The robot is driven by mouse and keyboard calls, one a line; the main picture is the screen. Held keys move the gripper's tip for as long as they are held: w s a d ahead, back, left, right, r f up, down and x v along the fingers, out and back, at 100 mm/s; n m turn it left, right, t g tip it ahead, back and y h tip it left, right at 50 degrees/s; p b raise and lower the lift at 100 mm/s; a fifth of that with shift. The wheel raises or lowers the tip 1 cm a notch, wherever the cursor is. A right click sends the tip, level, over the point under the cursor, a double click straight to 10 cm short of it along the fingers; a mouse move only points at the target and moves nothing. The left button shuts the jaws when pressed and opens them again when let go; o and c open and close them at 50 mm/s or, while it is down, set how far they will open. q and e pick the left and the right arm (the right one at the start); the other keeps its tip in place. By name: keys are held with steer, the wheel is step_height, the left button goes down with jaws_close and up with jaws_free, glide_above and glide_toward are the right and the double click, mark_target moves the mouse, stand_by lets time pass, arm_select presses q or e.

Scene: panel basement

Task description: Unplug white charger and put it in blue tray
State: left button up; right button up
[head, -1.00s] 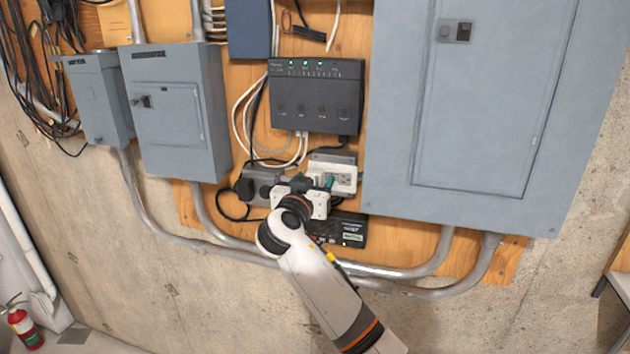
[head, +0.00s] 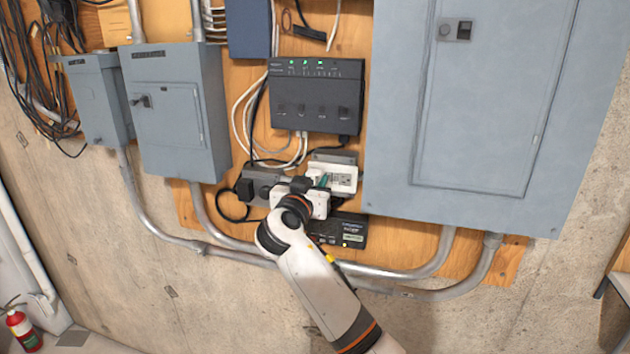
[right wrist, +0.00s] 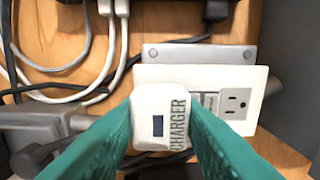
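The white charger (right wrist: 160,115), marked CHARGER and with a small dark window, sits at the white outlet plate (right wrist: 258,105) in the right wrist view. My right gripper (right wrist: 160,112) has its green fingers against the charger's left and right sides, with no clear gap; it looks shut on it. In the head view, my right gripper (head: 322,181) is at the outlet plate (head: 345,179) below the dark router box, and its wrist hides most of the charger. My left gripper and the blue tray are not in view.
The black router box (head: 317,95) hangs just above, with white and black cables at its left. A black power device (head: 350,230) sits below the outlet. A large grey panel (head: 490,110) stands close at right; metal conduit (head: 400,272) runs below.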

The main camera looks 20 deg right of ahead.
jaws_close()
steer(key=shift+s+a, duration=0.1)
steer(key=shift+b+v, duration=0.55)
steer(key=shift+v, duration=2.3)
